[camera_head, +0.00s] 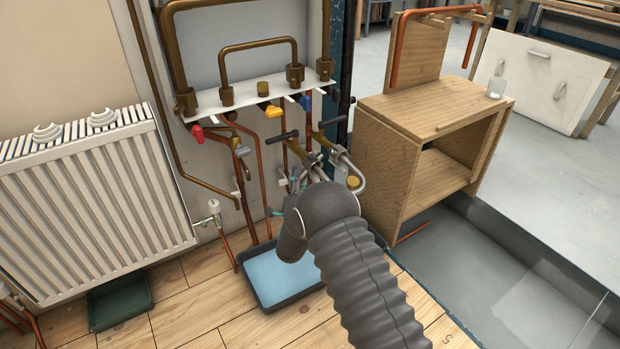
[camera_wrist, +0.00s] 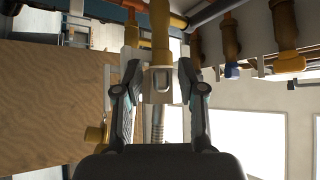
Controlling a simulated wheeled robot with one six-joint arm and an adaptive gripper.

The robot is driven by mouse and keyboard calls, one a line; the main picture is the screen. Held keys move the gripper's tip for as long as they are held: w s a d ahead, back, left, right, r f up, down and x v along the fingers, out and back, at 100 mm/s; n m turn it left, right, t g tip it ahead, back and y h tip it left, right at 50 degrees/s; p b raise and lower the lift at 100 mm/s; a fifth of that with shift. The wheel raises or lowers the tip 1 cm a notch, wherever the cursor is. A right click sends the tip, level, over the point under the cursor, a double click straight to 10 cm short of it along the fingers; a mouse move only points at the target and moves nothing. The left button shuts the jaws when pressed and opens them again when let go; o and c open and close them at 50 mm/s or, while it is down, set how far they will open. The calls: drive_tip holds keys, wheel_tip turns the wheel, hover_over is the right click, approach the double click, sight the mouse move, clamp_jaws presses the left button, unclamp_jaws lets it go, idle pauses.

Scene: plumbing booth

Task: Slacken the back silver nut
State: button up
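In the wrist view a silver nut (camera_wrist: 161,86) sits under a brass pipe fitting, with a ribbed silver hose below it. My gripper (camera_wrist: 161,82) has one dark finger on each side of this nut. In the head view my gripper (camera_head: 297,182) reaches in among the valves and pipes below the white shelf. My arm and wrist hide much of it there, and the nut cannot be made out. Whether this is the back nut is not clear from these views.
A white shelf (camera_head: 238,98) carries brass fittings, with red and yellow valve handles beneath. A curved silver pipe (camera_head: 357,172) lies just right of my gripper. A blue tray (camera_head: 262,285) is on the floor below. A wooden cabinet (camera_head: 405,170) stands close on the right, a radiator (camera_head: 95,200) on the left.

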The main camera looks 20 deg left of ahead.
drive_tip(key=shift+s+a+r+m, duration=0.1)
drive_tip(key=shift+a+r+m, duration=0.05)
drive_tip(key=shift+r+m, duration=0.2)
drive_tip(key=shift+s+f+m+g+h, duration=0.1)
drive_tip(key=shift+s+m+g+h, duration=0.2)
drive_tip(key=shift+m+h, duration=0.2)
drive_tip(key=v, duration=1.4)
drive_tip(key=w+d+r+n+g+y, duration=0.1)
drive_tip(key=w+d+r+n+g, duration=0.3)
drive_tip(key=w+r+n+g, duration=0.25)
drive_tip(key=s+d+r+n+g, duration=0.1)
drive_tip(key=s+d+r+g, duration=0.2)
drive_tip(key=d+r, duration=0.4)
drive_tip(key=s+d+r+n+g, duration=0.2)
drive_tip(key=s+d+r, duration=0.4)
drive_tip(key=d, duration=0.6)
drive_tip(key=shift+r+n+g, duration=0.3)
drive_tip(key=shift+r+g, duration=0.1)
drive_tip(key=shift+g, duration=0.25)
